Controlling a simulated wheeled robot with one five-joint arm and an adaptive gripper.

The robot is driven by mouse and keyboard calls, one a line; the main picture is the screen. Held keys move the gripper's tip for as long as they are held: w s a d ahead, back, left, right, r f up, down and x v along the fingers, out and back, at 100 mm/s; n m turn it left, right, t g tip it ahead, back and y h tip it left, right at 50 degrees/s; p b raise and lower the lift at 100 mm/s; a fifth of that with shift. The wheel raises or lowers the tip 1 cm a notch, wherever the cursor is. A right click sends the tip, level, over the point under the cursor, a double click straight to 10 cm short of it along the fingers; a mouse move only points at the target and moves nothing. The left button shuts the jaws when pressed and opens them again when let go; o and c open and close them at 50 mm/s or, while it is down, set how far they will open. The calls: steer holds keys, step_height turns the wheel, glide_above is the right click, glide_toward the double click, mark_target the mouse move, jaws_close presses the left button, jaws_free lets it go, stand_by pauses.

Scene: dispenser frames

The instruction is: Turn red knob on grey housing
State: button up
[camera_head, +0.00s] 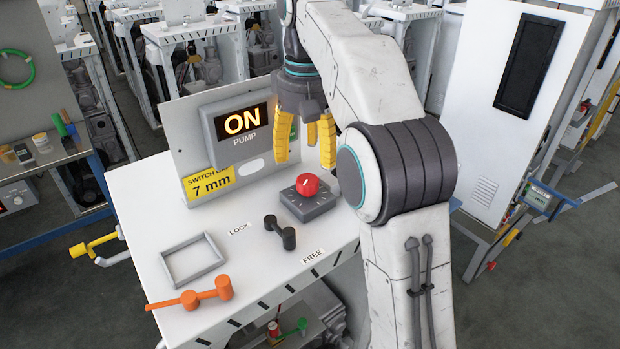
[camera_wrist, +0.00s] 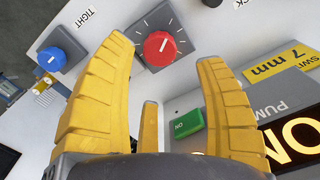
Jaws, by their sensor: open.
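The red knob (camera_head: 307,184) sits on top of the grey housing (camera_head: 318,206), on the white tabletop. In the wrist view the knob (camera_wrist: 160,48) is round with a white pointer line, and the grey housing (camera_wrist: 180,36) has white tick marks around it. My gripper (camera_head: 306,150) has yellow fingers and is open and empty. It hangs pointing down above and a little behind the knob, apart from it. In the wrist view the knob lies beyond and between the fingers of my gripper (camera_wrist: 160,90). Nothing hides the knob.
An upright panel stands behind, with a display (camera_head: 242,123) reading ON above PUMP. A green button (camera_wrist: 188,125) is close to the fingers. A black lever (camera_head: 281,233), a grey frame (camera_head: 193,260) and an orange lever (camera_head: 190,298) are on the table. A blue knob (camera_wrist: 52,58) shows too.

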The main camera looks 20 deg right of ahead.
mark_target(307, 179)
steer(key=shift+f+b, duration=1.05)
steer(key=shift+f, duration=2.15)
steer(key=shift+o, duration=0.3)
steer(key=shift+s, duration=0.1)
steer(key=c, duration=1.2)
